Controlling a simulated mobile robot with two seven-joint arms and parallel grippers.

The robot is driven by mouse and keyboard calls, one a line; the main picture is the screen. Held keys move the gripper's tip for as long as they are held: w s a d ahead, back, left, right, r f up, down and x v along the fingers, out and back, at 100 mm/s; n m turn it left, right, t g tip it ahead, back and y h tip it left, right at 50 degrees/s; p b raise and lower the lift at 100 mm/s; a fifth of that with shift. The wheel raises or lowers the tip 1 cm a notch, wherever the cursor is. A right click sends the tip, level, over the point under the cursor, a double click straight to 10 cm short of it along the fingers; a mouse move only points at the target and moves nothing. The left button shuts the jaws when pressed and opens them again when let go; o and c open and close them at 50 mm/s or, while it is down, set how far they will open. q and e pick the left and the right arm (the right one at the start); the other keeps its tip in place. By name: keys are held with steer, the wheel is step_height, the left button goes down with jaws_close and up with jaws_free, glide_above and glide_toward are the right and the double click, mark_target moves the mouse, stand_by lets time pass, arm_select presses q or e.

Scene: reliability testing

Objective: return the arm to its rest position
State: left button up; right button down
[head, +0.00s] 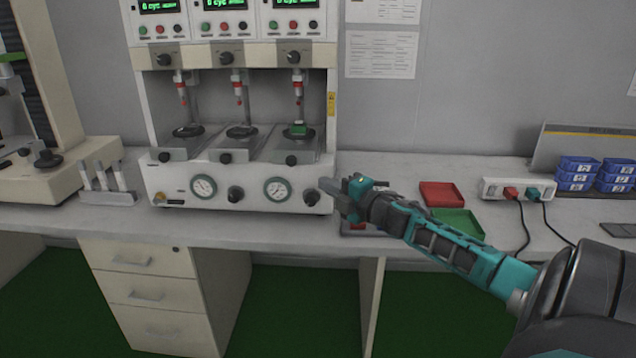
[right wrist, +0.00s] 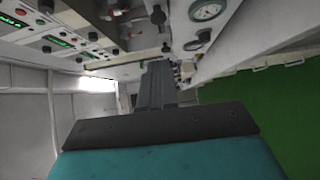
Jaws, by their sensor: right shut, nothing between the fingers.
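My right arm comes in from the right in the head view, teal and dark grey. Its right gripper (head: 332,190) is over the bench front, just right of the white test machine (head: 240,185). The gripper is shut and holds nothing. In the right wrist view the dark closed fingers (right wrist: 157,88) point away from the camera, with the machine's gauge at the upper right. My left gripper is not in view.
A red tray (head: 441,194), a green tray (head: 459,223) and a power strip (head: 518,189) lie near my right arm. Blue bins (head: 577,174) stand far right. The bench (head: 300,232) edge runs below the gripper.

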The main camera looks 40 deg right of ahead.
steer(key=shift+s, duration=0.1)
steer(key=s+a+f+m+g, duration=0.2)
steer(key=s+a+f+m, duration=0.25)
steer(key=a+f, duration=0.45)
steer(key=s+a+f+m+g, duration=0.25)
steer(key=s+a+f, duration=0.25)
steer(key=a+f, duration=0.35)
steer(key=s+a+f+m+g+y, duration=0.1)
steer(key=s+a+f+m, duration=0.1)
steer(key=s+a, duration=0.2)
steer(key=s+a+f+m, duration=0.2)
steer(key=s+a+m, duration=0.1)
steer(key=a, duration=0.5)
steer(key=s+a+f+m+g+y+p, duration=0.1)
steer(key=s+a+f+m, duration=0.1)
steer(key=s+a+m, duration=0.1)
steer(key=s+a, duration=0.1)
steer(key=a, duration=0.1)
steer(key=shift+s+a+g+y, duration=0.3)
steer(key=shift+s+a+g, duration=0.05)
steer(key=shift+s+a, duration=0.05)
steer(key=shift+d, duration=0.15)
